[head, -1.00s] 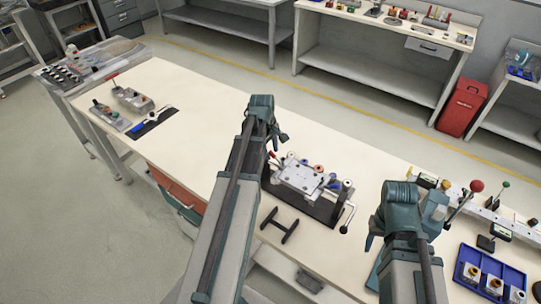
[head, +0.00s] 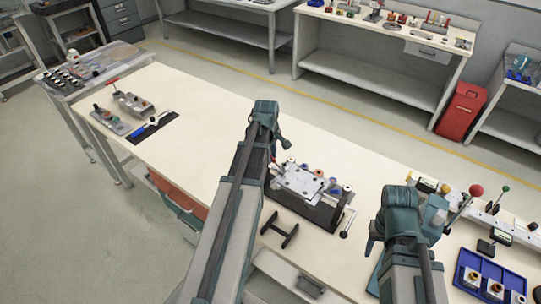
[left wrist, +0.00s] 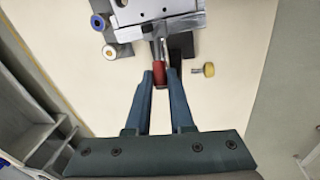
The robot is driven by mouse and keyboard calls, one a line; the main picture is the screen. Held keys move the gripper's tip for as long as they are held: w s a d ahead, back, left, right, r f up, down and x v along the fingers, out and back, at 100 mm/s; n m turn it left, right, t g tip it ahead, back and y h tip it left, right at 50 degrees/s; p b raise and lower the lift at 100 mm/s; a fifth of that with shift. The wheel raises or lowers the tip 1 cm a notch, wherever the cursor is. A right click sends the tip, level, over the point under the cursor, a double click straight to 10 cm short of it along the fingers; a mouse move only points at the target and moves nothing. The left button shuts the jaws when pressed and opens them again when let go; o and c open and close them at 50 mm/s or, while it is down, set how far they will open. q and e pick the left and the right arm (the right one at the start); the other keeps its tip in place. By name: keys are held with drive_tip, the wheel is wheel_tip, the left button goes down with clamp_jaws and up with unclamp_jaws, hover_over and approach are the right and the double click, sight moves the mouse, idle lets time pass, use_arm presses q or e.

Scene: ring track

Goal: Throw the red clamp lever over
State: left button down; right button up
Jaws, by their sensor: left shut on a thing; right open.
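The red clamp lever (left wrist: 159,73) shows in the left wrist view between the two fingers of my left gripper (left wrist: 160,80), which is shut on it. The lever runs up to the grey metal clamp fixture (left wrist: 155,12). In the head view the fixture (head: 302,182) stands on the workbench just right of my left arm. My left gripper (head: 281,147) is at the fixture's far left side there, and the arm largely hides the grip. My right gripper (head: 374,238) is open and empty, right of the fixture; its fingertips are mostly hidden.
A black H-shaped part (head: 279,230) lies in front of the fixture. A ball-ended rod (head: 345,228) sticks out at its right. A blue tray (head: 487,272) holds several parts at front right. A dark mat (head: 153,128) lies far left. The bench between is clear.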

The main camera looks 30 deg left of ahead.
sight(284, 164)
use_arm(q)
drive_tip(key=shift+s+d+r+y, duration=0.15)
drive_tip(key=shift+d+r+y, duration=0.15)
drive_tip(key=shift+d+y, duration=0.6)
drive_tip(key=y, duration=0.1)
drive_tip(key=y+b, duration=0.1)
drive_tip(key=y, duration=0.1)
drive_tip(key=shift+d+r+m+b, duration=0.1)
drive_tip(key=shift+d+m+b, duration=0.2)
drive_tip(key=shift+d, duration=0.1)
drive_tip(key=d+y+b, duration=0.1)
drive_tip(key=y+b, duration=0.1)
drive_tip(key=d+t+y+b, duration=0.1)
drive_tip(key=y+b, duration=0.1)
drive_tip(key=b, duration=0.1)
drive_tip(key=shift+d, duration=0.1)
drive_tip(key=shift+s+d+r+y+b, duration=0.15)
drive_tip(key=shift+d+y+b, duration=0.15)
drive_tip(key=shift+y+b, duration=0.6)
drive_tip(key=c, duration=0.8)
unclamp_jaws()
drive_tip(key=shift+r, duration=0.1)
